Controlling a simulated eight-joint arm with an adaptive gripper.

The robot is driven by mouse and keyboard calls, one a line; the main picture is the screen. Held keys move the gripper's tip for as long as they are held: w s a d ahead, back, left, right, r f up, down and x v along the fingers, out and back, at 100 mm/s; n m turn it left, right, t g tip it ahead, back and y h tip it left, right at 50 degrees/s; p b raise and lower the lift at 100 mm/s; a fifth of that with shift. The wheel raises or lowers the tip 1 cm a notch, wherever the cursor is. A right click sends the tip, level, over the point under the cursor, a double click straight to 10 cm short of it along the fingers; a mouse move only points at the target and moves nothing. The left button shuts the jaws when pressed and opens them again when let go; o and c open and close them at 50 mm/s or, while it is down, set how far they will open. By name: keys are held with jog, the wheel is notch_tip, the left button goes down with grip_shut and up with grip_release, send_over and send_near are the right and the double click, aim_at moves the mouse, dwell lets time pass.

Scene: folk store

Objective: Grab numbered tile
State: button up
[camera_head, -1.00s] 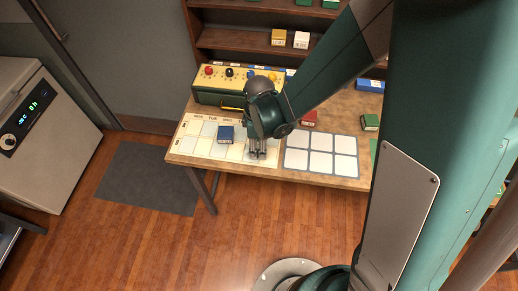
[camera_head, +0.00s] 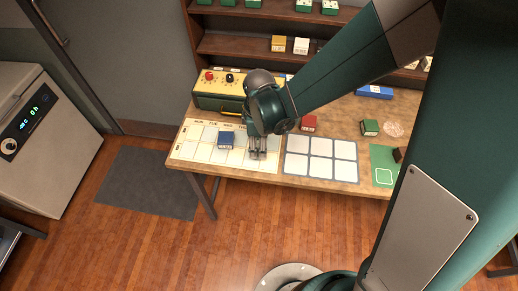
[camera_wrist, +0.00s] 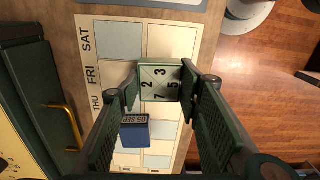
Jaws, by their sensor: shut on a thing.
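The numbered tile (camera_wrist: 161,80) is a pale square with a cross of lines and the digits 2, 3, 5 and 7. In the wrist view it lies between the two fingers of my gripper (camera_wrist: 161,98), over the calendar board (camera_wrist: 103,38). My gripper is shut on it. In the head view my gripper (camera_head: 257,154) is low over the right part of the calendar board (camera_head: 187,152), and the tile cannot be made out there. I cannot tell whether the tile still touches the board.
A blue block (camera_head: 226,140) stands on the board close to the gripper; it also shows in the wrist view (camera_wrist: 135,132). A grid board (camera_head: 320,159) lies to the right. A yellow-topped panel box (camera_head: 218,100) stands behind. Red (camera_head: 309,122) and green (camera_head: 370,127) blocks stand farther right.

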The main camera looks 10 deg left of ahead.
jog(key=shift+r, duration=2.85)
